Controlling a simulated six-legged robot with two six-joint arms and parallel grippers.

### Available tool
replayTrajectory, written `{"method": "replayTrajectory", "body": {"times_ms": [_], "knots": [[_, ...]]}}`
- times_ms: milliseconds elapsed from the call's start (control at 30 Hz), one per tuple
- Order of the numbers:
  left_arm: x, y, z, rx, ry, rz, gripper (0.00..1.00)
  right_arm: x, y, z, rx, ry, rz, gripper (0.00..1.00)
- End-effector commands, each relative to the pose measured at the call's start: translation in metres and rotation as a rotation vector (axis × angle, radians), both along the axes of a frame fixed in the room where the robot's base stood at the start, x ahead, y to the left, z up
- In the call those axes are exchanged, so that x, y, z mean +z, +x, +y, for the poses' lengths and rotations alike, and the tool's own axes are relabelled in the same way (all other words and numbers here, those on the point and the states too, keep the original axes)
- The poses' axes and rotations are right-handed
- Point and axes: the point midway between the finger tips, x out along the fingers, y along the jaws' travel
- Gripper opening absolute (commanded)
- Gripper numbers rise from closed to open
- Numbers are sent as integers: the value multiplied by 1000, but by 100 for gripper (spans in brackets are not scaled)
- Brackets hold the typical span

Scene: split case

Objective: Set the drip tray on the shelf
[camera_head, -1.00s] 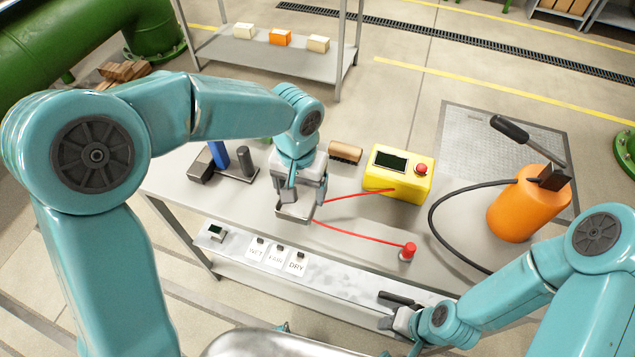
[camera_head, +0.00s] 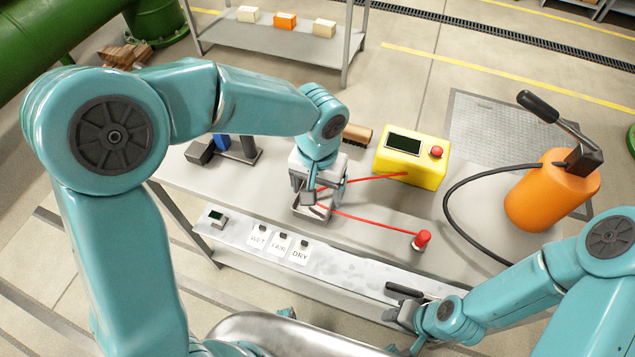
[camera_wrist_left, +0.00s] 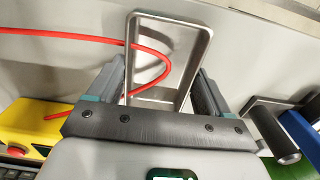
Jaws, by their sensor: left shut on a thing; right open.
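The drip tray (camera_head: 322,213) is a small shallow metal tray with a thin rim. My left gripper (camera_head: 311,197) is shut on it, above the front part of the grey table. In the left wrist view the tray (camera_wrist_left: 207,45) juts out from between the fingers of my left gripper (camera_wrist_left: 160,85). Whether the tray touches the table is unclear. A metal ledge (camera_head: 345,262) with WET, FAIR and DRY cards runs below the table's front edge. My right gripper (camera_head: 405,318) is open at the ledge's right end, beside a black handle (camera_head: 403,290).
A brush (camera_head: 357,133) and a stand with a blue part lie behind. An orange pump (camera_head: 550,195) stands right. A rack (camera_head: 275,45) holds several blocks.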

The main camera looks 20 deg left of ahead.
Motion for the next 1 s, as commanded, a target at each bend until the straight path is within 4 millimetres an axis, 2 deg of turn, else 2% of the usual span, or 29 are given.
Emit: {"method": "replayTrajectory", "body": {"times_ms": [367,1000], "knots": [[0,3,1,-1,0,-1,39,0,0,0,0,0,0,43],[-13,2,1,-1,0,-1,39,-11,0,0,0,0,0,43]]}}
